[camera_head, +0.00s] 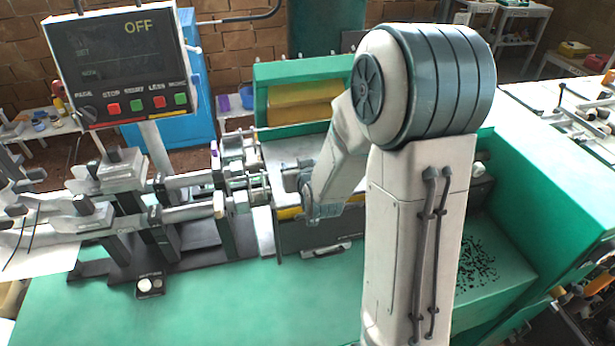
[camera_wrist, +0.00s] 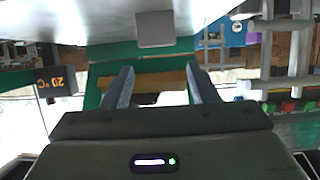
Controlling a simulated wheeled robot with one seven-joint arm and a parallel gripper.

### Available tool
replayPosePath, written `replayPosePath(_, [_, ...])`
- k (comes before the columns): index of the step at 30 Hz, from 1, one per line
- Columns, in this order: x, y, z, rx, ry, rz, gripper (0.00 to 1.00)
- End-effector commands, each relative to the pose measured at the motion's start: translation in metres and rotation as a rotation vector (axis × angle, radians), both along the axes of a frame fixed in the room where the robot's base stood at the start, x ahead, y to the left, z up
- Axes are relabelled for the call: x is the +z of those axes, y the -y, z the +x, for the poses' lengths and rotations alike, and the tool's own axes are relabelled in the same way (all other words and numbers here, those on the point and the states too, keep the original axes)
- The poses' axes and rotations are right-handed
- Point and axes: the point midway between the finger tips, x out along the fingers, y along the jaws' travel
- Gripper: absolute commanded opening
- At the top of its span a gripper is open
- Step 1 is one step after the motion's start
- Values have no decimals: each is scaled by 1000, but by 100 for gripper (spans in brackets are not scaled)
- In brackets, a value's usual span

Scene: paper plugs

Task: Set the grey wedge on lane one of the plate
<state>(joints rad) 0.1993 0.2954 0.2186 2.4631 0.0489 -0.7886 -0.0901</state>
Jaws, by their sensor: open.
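My gripper (camera_wrist: 160,76) is open in the wrist view, its two blue-grey fingers apart with nothing between them. A plain grey block (camera_wrist: 155,29) shows beyond the fingertips, at the top centre of that view. It may be the grey wedge; its face looks square and I cannot make out a slope. A pale surface lies around its upper part, and I cannot tell whether this is the plate. No lane marks are legible. In the head view my arm reaches down over the machine, and I cannot clearly make out the fingers or the wedge.
A control panel (camera_head: 118,62) reading OFF stands at the left. Metal rods and clamps (camera_head: 165,205) fill the left side of the green table (camera_head: 200,310). A green machine housing (camera_head: 305,72) with a yellow part stands behind.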

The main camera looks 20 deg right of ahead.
Motion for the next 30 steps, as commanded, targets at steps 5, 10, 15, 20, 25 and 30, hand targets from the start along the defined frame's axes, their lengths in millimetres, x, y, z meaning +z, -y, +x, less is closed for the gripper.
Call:
replayPosePath(5, [9, 0, -23, 1, 2, -2, 53])
replayPosePath(10, [9, 0, -31, 3, 5, 0, 53])
replayPosePath(15, [13, 0, -37, 6, 5, 1, 53])
replayPosePath(20, [16, 0, -45, 3, 5, 0, 53])
replayPosePath(25, [18, 1, -54, -1, 4, -3, 53])
replayPosePath(30, [28, 0, -68, 2, 3, -2, 53])
